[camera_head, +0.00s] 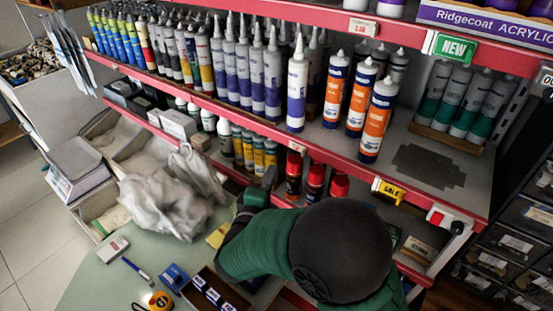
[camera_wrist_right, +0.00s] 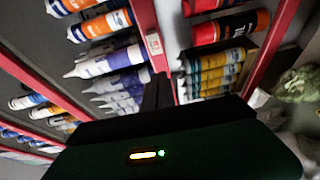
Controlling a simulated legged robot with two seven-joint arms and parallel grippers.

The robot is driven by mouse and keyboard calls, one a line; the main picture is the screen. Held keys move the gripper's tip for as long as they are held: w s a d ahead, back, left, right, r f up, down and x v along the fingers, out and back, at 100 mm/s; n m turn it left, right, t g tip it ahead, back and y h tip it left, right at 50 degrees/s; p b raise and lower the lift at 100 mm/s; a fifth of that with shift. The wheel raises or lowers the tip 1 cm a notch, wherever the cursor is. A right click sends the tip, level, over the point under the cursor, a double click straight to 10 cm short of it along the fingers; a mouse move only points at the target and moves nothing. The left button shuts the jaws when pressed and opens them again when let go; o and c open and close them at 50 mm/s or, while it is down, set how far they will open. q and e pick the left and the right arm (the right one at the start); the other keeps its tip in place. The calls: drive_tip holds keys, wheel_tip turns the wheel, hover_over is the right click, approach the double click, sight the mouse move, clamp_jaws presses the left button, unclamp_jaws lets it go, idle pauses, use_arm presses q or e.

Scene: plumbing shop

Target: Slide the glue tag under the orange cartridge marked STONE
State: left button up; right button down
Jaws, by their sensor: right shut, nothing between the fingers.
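Several orange, white and blue cartridges (camera_head: 375,122) stand at the right part of the upper shelf; I cannot read STONE on any. They also show at the top left of the wrist view (camera_wrist_right: 106,24). A small white tag (camera_head: 296,147) sits on the red shelf rail, below and left of the orange cartridges, under a white and purple cartridge (camera_head: 297,85); it also shows in the wrist view (camera_wrist_right: 153,43). I cannot read whether it is the glue tag. My right gripper (camera_head: 268,177) is shut and empty, just below and left of this tag. My left gripper is out of view.
A yellow SALE tag (camera_head: 388,191) hangs on the same rail farther right. Red-capped black bottles (camera_head: 315,181) stand on the lower shelf beside my right gripper. A crumpled plastic bag (camera_head: 165,200), pen (camera_head: 137,268) and tape measure (camera_head: 158,301) lie at left.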

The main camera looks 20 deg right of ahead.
sight(298, 147)
drive_tip(key=x, duration=0.9)
drive_tip(key=shift+w+d+r, duration=0.1)
drive_tip(key=shift+d+r, duration=0.05)
drive_tip(key=shift+d, duration=0.15)
drive_tip(key=shift+s+d, duration=1.05)
drive_tip(key=shift+s, duration=0.2)
drive_tip(key=shift+s+d+r, duration=0.1)
drive_tip(key=shift+s+d, duration=0.05)
drive_tip(key=shift+s, duration=0.25)
drive_tip(key=shift+w, duration=0.15)
